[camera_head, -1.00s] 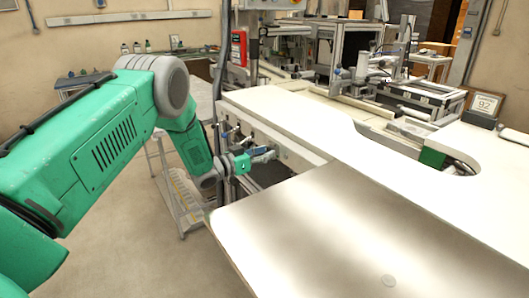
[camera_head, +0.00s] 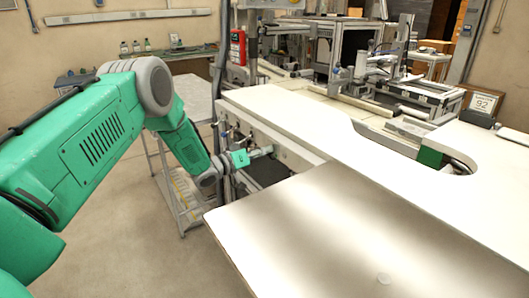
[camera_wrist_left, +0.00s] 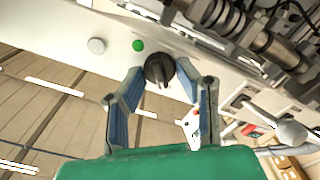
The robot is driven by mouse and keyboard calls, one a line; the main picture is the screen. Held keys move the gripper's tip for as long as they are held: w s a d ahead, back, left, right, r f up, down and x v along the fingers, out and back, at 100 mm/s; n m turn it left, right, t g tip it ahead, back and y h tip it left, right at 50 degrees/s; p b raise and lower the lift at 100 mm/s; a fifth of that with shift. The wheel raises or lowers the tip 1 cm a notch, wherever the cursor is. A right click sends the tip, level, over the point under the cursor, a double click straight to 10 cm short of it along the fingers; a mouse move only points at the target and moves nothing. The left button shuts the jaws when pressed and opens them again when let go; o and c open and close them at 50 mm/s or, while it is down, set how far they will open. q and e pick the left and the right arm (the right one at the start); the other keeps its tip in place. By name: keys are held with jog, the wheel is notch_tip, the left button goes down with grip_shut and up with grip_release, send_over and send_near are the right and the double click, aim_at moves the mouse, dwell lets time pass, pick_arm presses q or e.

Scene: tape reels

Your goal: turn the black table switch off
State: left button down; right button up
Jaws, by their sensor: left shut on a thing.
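The black table switch (camera_wrist_left: 160,70) is a round dark knob with a raised grip on the white front panel of the table. In the left wrist view my left gripper (camera_wrist_left: 159,76) has its two blue-grey fingers on either side of the knob, shut on it. In the head view the left gripper (camera_head: 262,152) is at the panel under the white table's edge, and the switch is hidden there. My right gripper is in neither view.
A green button (camera_wrist_left: 138,45) and a pale round button (camera_wrist_left: 96,46) sit beside the switch. The white tabletop (camera_head: 290,110) is mostly clear. A bare metal plate (camera_head: 330,225) lies in front. A shelf rack (camera_head: 178,205) stands below my left arm.

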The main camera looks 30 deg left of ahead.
pick_arm(q)
jog(key=shift+a+r, duration=0.1)
jog(key=shift+a, duration=0.05)
jog(key=c, duration=1.4)
grip_release()
jog(key=shift+o, duration=0.9)
jog(key=shift+f, duration=0.2)
jog(key=v, duration=1.2)
jog(key=shift+f, duration=0.15)
